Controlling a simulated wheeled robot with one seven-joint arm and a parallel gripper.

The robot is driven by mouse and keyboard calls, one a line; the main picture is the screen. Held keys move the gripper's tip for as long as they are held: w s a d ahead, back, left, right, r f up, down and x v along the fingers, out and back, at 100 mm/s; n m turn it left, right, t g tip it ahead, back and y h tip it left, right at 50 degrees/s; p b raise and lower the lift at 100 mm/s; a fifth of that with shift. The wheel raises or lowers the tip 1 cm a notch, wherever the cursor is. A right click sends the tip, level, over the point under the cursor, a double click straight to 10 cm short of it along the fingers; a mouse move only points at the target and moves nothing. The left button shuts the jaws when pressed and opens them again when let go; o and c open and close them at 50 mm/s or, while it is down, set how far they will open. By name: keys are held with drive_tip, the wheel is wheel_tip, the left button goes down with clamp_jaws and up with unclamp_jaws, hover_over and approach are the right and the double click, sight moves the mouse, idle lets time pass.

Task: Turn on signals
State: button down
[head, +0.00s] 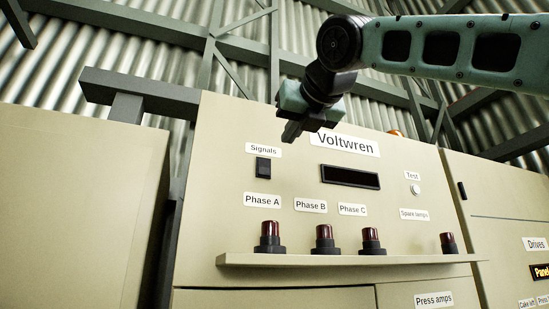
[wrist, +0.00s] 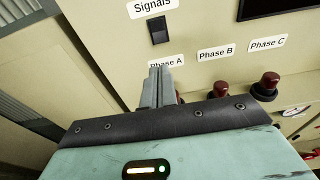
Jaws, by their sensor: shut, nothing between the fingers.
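The signals switch (head: 263,168) is a small dark rocker on the beige cabinet front, under the "Signals" label (head: 263,149). It also shows in the wrist view (wrist: 159,30), above the fingertips. I cannot tell which way it is set. My gripper (head: 290,133) is above and right of the switch in the head view, apart from it. In the wrist view my gripper (wrist: 160,72) is shut and empty, its fingertips over the "Phase A" label (wrist: 166,63). Red lamps (head: 270,232) labelled Phase A, B and C look dark.
A narrow shelf (head: 350,260) juts out below the lamps. A dark display (head: 350,176) sits under the "Voltwren" sign (head: 345,144). A round test button (head: 416,189) is at the right. Another cabinet (head: 510,200) stands at the right. The panel around the switch is clear.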

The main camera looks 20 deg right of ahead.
sight(264, 173)
drive_tip(key=w+p, duration=0.1)
drive_tip(key=w, duration=0.3)
drive_tip(key=w+f+p, duration=0.1)
drive_tip(key=w+p, duration=0.1)
drive_tip(key=w, duration=0.2)
drive_tip(key=w+p, duration=0.2)
drive_tip(key=w, duration=0.2)
drive_tip(key=shift+w+f, duration=0.2)
drive_tip(key=shift+w, duration=0.15)
drive_tip(key=shift+w+f, duration=0.15)
drive_tip(key=shift+w, duration=0.3)
drive_tip(key=shift+f, duration=0.1)
drive_tip(key=shift+w+f+t+b, duration=0.2)
drive_tip(key=shift+f+t+b, duration=0.2)
drive_tip(key=shift+b, duration=0.75)
drive_tip(key=shift+r+p, duration=0.4)
drive_tip(key=shift+r, duration=0.05)
